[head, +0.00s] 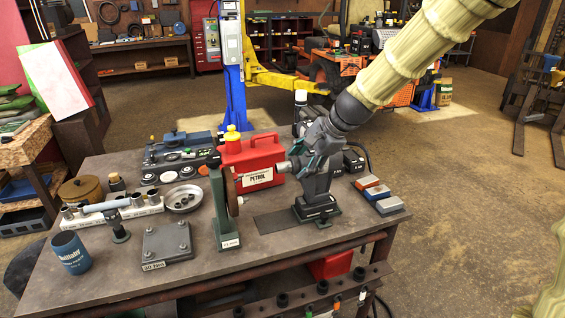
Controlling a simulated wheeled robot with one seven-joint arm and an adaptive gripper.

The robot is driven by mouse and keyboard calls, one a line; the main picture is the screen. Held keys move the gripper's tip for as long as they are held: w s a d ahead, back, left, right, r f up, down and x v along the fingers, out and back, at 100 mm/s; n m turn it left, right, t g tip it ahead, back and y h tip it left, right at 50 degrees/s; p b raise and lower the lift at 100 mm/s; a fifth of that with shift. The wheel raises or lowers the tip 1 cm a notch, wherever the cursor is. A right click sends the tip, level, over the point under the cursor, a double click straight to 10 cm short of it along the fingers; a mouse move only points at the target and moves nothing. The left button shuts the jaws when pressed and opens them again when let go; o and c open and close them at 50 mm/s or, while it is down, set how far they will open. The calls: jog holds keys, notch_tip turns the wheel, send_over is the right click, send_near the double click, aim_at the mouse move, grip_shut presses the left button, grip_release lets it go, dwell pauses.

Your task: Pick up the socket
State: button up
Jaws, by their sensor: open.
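A pale labelled rack (100,218) lies at the left of the workbench. Small silver cylinders that look like sockets (153,196) stand on it, beside a bluish tube lying along it. Which piece is the task's socket I cannot tell for sure. My gripper (303,166), dark with teal links, hangs over the right half of the bench, well to the right of the rack. It is open; its fingertips are hard to separate from the dark equipment (317,203) behind and below. No held object is visible.
A green stand with a wheel (222,205) and a red petrol can (252,160) stand between rack and gripper. A steel plate (167,245), blue mug (71,252) and round dish (183,198) fill the left. Coloured blocks (378,194) lie at right. The front right bench top is mostly clear.

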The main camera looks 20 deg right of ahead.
aim_at(281, 165)
jog(key=shift+y, duration=0.3)
jog(key=shift+w+a+f+p, duration=0.15)
jog(key=shift+w+a+p, duration=0.35)
jog(key=shift+w, duration=0.5)
jog(key=shift+w+a+f+p, duration=0.1)
jog(key=shift+w+a+p, duration=0.15)
jog(key=shift+w+a, duration=0.6)
jog(key=shift+w+d+p+x, duration=0.15)
jog(key=shift+p+x, duration=0.5)
jog(key=shift+x, duration=0.65)
jog(key=shift+w+d+p+x, duration=0.15)
jog(key=shift+p+x, duration=0.45)
jog(key=shift+x, duration=0.7)
jog(key=shift+r, duration=0.1)
jog(key=shift+c, duration=0.5)
jog(key=c, duration=1)
